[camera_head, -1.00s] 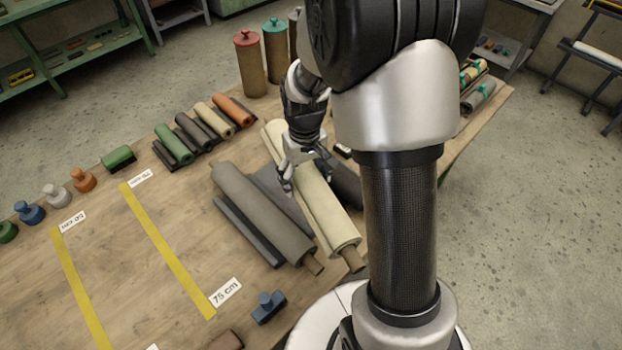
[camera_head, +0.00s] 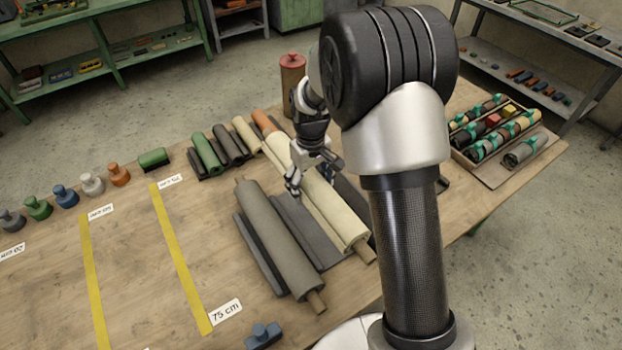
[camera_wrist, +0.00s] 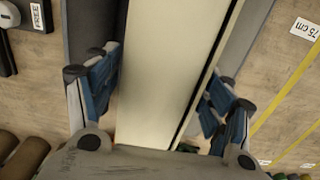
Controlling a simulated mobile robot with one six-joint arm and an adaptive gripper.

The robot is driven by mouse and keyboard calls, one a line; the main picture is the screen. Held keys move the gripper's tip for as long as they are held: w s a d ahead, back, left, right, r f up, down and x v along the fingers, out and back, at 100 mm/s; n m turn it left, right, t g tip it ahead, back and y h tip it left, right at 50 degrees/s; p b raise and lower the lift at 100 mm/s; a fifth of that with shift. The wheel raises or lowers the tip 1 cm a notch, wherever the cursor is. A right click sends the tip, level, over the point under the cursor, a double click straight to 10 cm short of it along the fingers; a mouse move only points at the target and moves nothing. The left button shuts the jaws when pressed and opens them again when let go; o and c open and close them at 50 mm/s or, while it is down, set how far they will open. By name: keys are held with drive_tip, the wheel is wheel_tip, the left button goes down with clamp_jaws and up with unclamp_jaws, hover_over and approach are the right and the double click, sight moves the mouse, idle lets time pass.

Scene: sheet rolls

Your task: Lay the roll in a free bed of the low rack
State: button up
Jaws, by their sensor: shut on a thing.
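A long cream roll (camera_head: 331,213) with a brown core end lies slantwise over the right part of the low dark grey rack (camera_head: 303,233). My gripper (camera_head: 300,182) is shut on the cream roll near its middle. In the wrist view the blue-padded fingers (camera_wrist: 160,100) sit on both sides of the cream roll (camera_wrist: 168,60). A grey-brown roll (camera_head: 272,240) lies on the rack to the left, with a grey strip of rack bare between the two. I cannot tell whether the cream roll touches the rack. My arm hides part of the rack's right side.
Several small rolls (camera_head: 205,153) lie behind, near a red-lidded canister (camera_head: 292,80). A tray of tied rolls (camera_head: 500,130) stands at the right. A blue stamp-like block (camera_head: 263,334) lies in front. Yellow tape (camera_head: 180,260) crosses clear table at the left. A FREE label (camera_wrist: 36,16) shows in the wrist view.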

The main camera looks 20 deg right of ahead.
wheel_tip(320, 180, down, 13)
drive_tip(key=b, duration=0.3)
drive_tip(key=shift+w+f, duration=0.1)
drive_tip(key=shift+f, duration=0.1)
idle(0.3)
drive_tip(key=shift+f, duration=0.35)
drive_tip(key=o, duration=2.1)
